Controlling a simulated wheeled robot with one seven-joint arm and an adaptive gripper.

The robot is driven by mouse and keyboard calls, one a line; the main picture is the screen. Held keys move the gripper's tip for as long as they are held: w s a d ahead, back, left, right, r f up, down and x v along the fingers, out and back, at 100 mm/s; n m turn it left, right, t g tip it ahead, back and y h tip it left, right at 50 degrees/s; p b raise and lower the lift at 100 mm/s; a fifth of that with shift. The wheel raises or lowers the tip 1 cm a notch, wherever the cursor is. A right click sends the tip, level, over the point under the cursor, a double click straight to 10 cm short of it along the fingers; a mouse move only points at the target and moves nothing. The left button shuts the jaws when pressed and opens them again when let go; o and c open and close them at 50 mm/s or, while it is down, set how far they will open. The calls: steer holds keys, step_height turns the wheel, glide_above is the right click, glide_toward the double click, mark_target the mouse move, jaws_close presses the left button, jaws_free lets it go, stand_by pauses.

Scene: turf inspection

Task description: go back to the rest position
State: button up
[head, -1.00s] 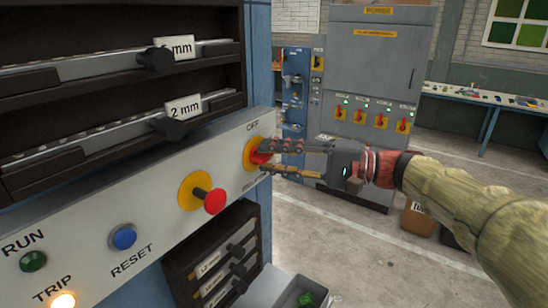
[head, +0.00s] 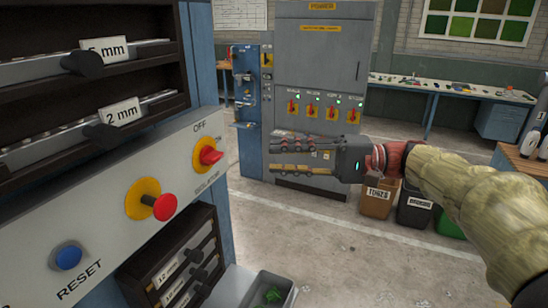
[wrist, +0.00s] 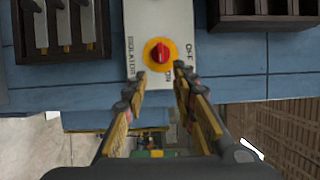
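My gripper (head: 272,162) is held in the air to the right of the blue machine's control panel, pointing left in the head view. Its two fingers are parted with nothing between them; the wrist view also shows them apart (wrist: 160,82). The red isolator knob (head: 209,156) on its yellow disc sits at the right end of the panel, under the OFF label. It also shows in the wrist view (wrist: 159,54), beyond the fingertips. The gripper is clear of the knob.
A red mushroom button (head: 164,207) and a blue reset button (head: 67,256) are on the panel. A grey tray (head: 286,300) holds something green below. A grey cabinet (head: 325,75) and several bins (head: 377,199) stand behind. Open floor lies below my gripper.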

steer(key=s+d+f+m+h, duration=0.1)
steer(key=f+h, duration=0.2)
steer(key=f, duration=0.3)
steer(key=s+d+f+m+t+h, duration=0.1)
steer(key=d+f+m+h, duration=0.1)
steer(key=f, duration=0.5)
steer(key=s+d+f+m+h, duration=0.1)
steer(key=f+h, duration=0.2)
steer(key=f, duration=0.3)
steer(key=s+d+f+n+t+h, duration=0.2)
steer(key=s+d+f+h, duration=0.65)
steer(key=s+d, duration=0.4)
steer(key=s+d+r+n+t+h, duration=0.1)
steer(key=s+d+r+n+t, duration=0.1)
steer(key=s, duration=0.5)
steer(key=shift+d+r+t, duration=0.15)
steer(key=shift+r+t, duration=0.15)
steer(key=shift+h, duration=0.25)
